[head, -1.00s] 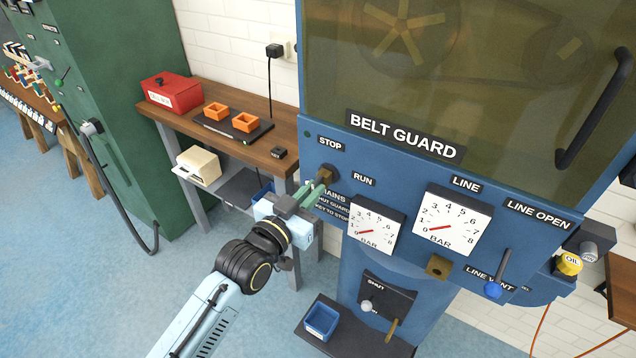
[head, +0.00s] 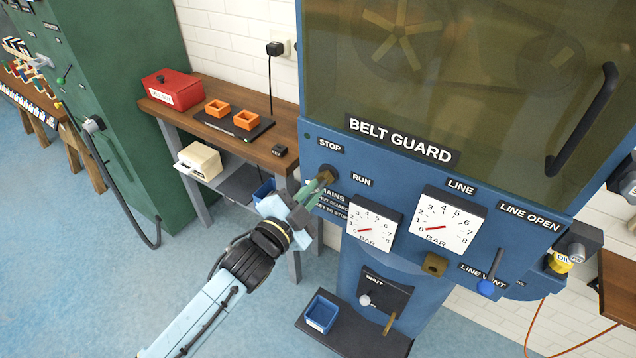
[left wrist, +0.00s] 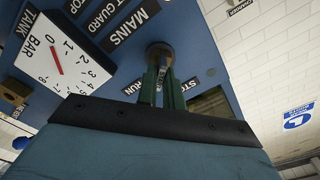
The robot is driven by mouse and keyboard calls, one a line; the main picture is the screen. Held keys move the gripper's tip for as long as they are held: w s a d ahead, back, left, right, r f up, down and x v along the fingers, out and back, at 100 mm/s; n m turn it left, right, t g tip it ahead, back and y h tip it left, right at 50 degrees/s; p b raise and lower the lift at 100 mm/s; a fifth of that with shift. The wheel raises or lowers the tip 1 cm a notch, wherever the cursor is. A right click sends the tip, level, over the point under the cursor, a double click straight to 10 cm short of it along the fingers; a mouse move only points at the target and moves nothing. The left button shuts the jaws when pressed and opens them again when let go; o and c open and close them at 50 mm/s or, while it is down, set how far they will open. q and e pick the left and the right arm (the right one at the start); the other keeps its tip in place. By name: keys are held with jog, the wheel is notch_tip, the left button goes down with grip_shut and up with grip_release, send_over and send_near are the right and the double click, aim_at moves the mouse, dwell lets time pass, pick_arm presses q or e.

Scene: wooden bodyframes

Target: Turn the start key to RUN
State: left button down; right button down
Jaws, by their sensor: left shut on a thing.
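In the left wrist view the two fingers (left wrist: 162,88) close on a thin piece in front of the round boss (left wrist: 160,54). The key itself is mostly hidden between the fingers, so its exact angle is unclear. My right gripper is not in view.
Two gauges, the left (head: 374,224) and the right (head: 447,222), sit right of the switch. The belt guard (head: 450,90) is above. A wooden bench (head: 240,75) with a red box (head: 172,90) stands behind left. A shelf with a blue bin (head: 321,314) is below.

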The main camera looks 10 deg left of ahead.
pick_arm(q)
jog(key=m, duration=0.6)
jog(key=c, duration=1.5)
grip_release()
jog(key=shift+o, duration=0.2)
jog(key=b+v, duration=0.1)
jog(key=v, duration=1.2)
jog(key=s+a+f+n+g+y+b, duration=0.2)
jog(key=f+n, duration=0.1)
jog(key=f, duration=0.9)
jog(key=s+a+f+n+g+y+b, duration=0.1)
jog(key=s+a+f+n+g, duration=0.15)
jog(key=f, duration=0.95)
jog(key=s+a+f+n+g+y+b, duration=0.2)
jog(key=f+n+g, duration=0.15)
jog(key=f, duration=0.85)
jog(key=s+a+f+n+g+b, duration=0.1)
jog(key=s+f+n+g, duration=0.3)
jog(key=s+f, duration=0.7)
jog(key=s+a+f+n+g+y+b, duration=0.1)
jog(key=s+f+n+g+b, duration=0.2)
jog(key=s+f, duration=0.9)
jog(key=s+n+g, duration=0.1)
jog(key=s, duration=0.4)
